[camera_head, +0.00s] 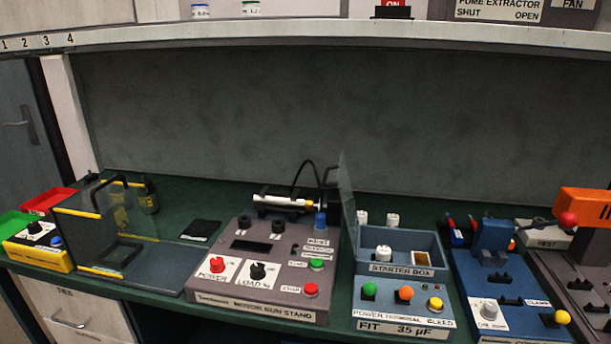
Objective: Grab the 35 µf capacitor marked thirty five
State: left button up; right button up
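A blue-grey starter box (375,268) stands right of centre on the green bench, with a clear lid (348,205) standing up at its left side. Its front label (404,327) reads "FIT 35 µF". A white capped cylinder, perhaps a capacitor (383,253), shows inside the box. Two similar white cylinders show just behind the box, one at the left (362,218) and one at the right (392,220). Any markings on these three are too small to read, so I cannot tell which is marked thirty five. Neither of my grippers is in view.
A motor run stand (270,303) is left of the starter box. A clear-walled guard (75,235) with yellow edges stands farther left. A blue clamp station (500,300) is at right. A shelf (330,35) overhangs the bench. Little front bench space is free.

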aim_at(383, 252)
jog(key=k, duration=0.5)
jog(key=u, duration=1.35)
jog(key=i, duration=1.25)
jog(key=z, duration=2.35)
